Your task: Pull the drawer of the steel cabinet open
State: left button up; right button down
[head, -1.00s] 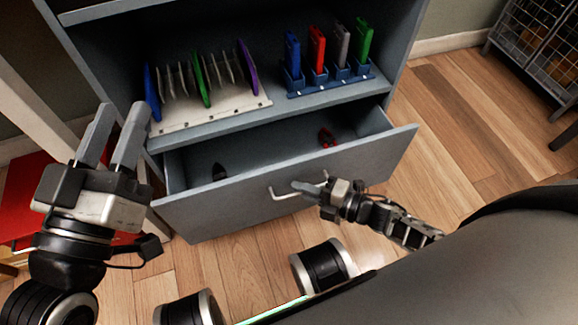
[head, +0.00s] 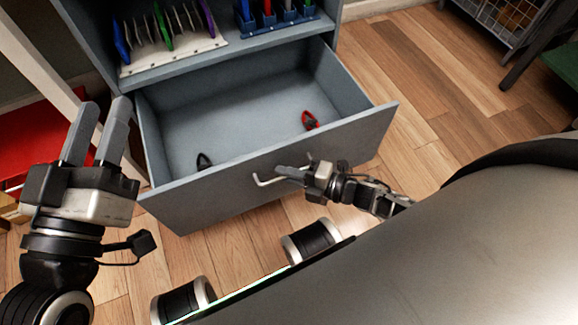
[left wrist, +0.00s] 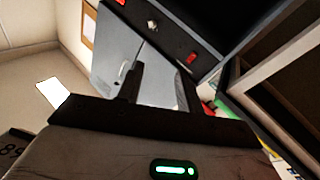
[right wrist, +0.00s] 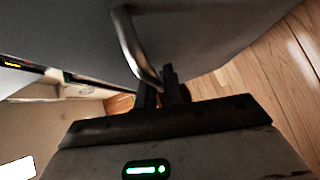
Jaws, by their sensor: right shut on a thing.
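The steel cabinet (head: 240,62) is blue-grey, with its drawer (head: 300,150) pulled well out. The drawer's inside shows, with a dark object (head: 204,161) and a red object (head: 310,120) lying in it. My right gripper (head: 298,175) is shut on the bar handle (head: 262,181) on the drawer front. The handle also shows between the fingers in the right wrist view (right wrist: 130,45). My left gripper (head: 98,130) is raised left of the drawer, empty, its two fingers apart.
The shelf above the drawer holds a white rack (head: 180,48) of thin coloured plates and a blue holder (head: 275,22) with several coloured items. A red surface (head: 45,145) is at the left. Wooden floor (head: 440,110) is clear at the right. A wire crate (head: 510,15) stands at the top right.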

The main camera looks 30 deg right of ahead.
pick_arm(q)
jog(key=shift+r, duration=0.15)
pick_arm(e)
jog(key=shift+d, duration=0.1)
jog(key=c, duration=1.8)
grip_release()
jog(key=shift+s, duration=0.1)
